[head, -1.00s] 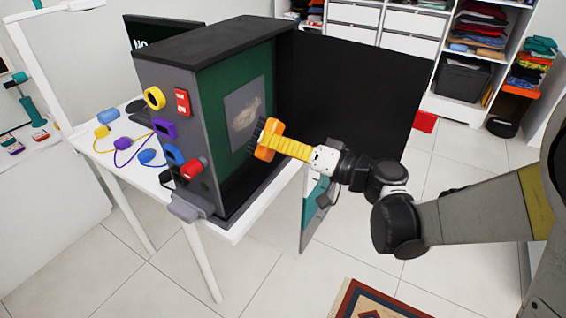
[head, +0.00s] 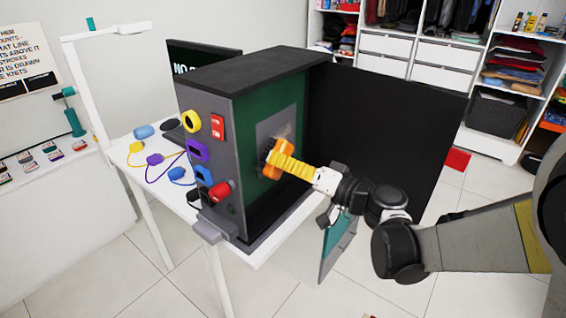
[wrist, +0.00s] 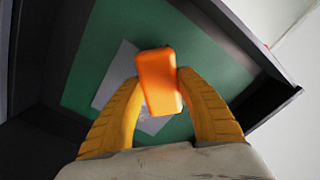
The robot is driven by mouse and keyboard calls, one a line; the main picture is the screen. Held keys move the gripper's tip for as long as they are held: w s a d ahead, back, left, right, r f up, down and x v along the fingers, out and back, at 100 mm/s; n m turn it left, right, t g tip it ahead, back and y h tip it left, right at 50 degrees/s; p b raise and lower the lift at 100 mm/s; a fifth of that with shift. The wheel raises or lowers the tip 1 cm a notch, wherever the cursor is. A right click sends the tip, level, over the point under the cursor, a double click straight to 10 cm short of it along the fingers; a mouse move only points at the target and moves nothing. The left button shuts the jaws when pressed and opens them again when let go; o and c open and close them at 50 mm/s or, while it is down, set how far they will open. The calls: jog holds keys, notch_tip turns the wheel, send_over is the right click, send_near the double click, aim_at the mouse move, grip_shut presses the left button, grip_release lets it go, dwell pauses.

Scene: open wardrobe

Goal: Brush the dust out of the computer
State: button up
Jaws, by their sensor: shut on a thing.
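The computer (head: 262,65) is a large grey and black case standing open on a white table. Inside it is a green board (head: 252,110) with a grey square plate (head: 266,130). A pale dust patch (head: 283,130) shows on the plate, just above the brush; its lower part may be hidden. My gripper (head: 283,161), with yellow fingers, is shut on an orange brush (head: 275,168). The brush's dark bristles face the plate's lower part; I cannot tell whether they touch. In the wrist view the brush (wrist: 160,82) sits between both fingers and covers part of the plate (wrist: 115,78).
The black open door (head: 385,140) stands right of the case, behind my arm. Coloured plugs and cables (head: 155,160) lie left on the white table (head: 135,178). A teal panel (head: 338,245) stands below my gripper. Shelves and drawers (head: 410,50) line the back.

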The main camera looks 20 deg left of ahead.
jog(key=shift+x, duration=0.9)
dwell(0.4)
